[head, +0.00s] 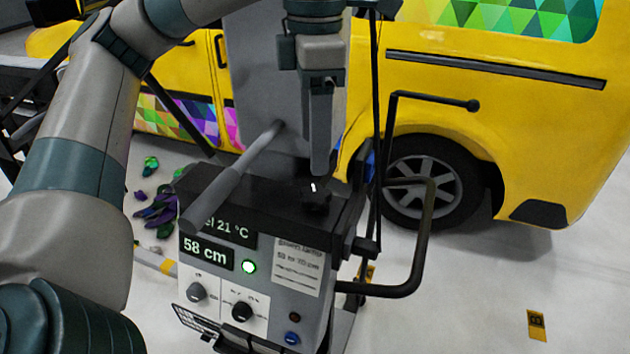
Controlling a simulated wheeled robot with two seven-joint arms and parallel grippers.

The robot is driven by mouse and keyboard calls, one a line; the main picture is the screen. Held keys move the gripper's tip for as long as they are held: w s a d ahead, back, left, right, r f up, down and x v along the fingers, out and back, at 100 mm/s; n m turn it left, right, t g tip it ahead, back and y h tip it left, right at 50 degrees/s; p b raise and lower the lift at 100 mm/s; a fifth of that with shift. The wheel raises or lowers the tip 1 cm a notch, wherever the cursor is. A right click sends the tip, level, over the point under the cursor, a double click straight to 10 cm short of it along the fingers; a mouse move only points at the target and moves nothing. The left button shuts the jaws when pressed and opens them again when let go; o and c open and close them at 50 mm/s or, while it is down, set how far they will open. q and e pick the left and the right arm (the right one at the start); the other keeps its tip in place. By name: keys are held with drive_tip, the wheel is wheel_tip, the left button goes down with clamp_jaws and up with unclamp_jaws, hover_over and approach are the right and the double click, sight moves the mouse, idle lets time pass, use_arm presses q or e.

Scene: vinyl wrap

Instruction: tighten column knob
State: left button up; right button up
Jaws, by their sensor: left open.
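The column knob (316,198) is a black knob with a small white mark on its top. It sits on the dark top of a grey control box (258,290), in front of a grey column (258,75). My left gripper (320,165) points straight down just above the knob. It is open, but seen edge-on, so its fingers overlap. I cannot tell whether a fingertip touches the knob. My right gripper is not in view.
A grey bar handle (232,177) juts toward me left of the knob. A bent black handle (425,245) stands out on the right. The box front shows "58 cm", a green light and dials. A yellow van (520,120) stands behind; purple and green scraps (158,210) lie on the floor.

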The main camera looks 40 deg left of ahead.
sight(315, 193)
use_arm(q)
wheel_tip(315, 193, down, 9)
drive_tip(key=shift+r+p, duration=0.2)
drive_tip(key=shift+p, duration=0.25)
drive_tip(key=c, duration=1.1)
